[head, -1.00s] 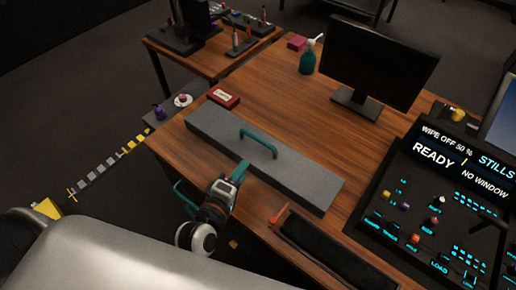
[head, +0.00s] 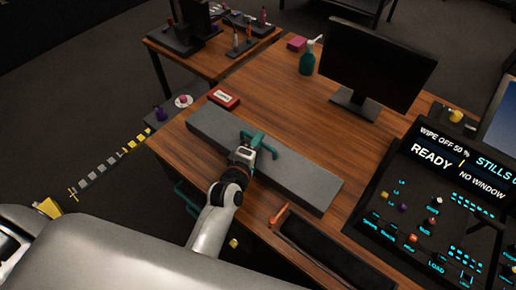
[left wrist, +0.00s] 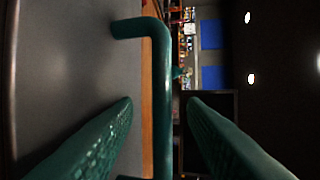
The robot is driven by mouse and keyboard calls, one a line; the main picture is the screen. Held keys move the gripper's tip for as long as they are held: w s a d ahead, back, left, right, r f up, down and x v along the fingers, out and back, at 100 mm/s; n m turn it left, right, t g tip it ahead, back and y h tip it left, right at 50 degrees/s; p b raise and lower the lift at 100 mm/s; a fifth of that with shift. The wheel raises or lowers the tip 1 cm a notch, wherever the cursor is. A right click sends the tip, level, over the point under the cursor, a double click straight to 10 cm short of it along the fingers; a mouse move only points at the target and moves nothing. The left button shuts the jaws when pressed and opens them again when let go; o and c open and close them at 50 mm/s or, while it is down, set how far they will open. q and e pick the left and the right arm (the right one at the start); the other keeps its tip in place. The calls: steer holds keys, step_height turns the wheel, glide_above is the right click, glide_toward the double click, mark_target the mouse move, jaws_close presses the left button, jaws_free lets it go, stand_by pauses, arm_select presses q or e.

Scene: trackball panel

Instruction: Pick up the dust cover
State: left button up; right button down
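The dust cover (head: 302,180) is a long grey slab lying on the wooden desk, with a green bar handle (head: 270,150) on its top. My left gripper (head: 255,142) is at the handle, above the cover. In the left wrist view the handle (left wrist: 160,95) runs between the two green fingers, which stand apart on either side of it with gaps visible. The left gripper is open around the handle and does not appear to touch it. My right gripper is not in view.
On the desk (head: 290,95) stand a monitor (head: 375,65), a green spray bottle (head: 307,60) and a red box (head: 223,99). A black tray with an orange end (head: 325,250) lies in front of the cover. A lit control panel (head: 440,200) is at the right.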

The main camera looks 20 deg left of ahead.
arm_select(q)
steer(key=shift+w, duration=0.1)
steer(key=shift+c, duration=0.2)
jaws_close()
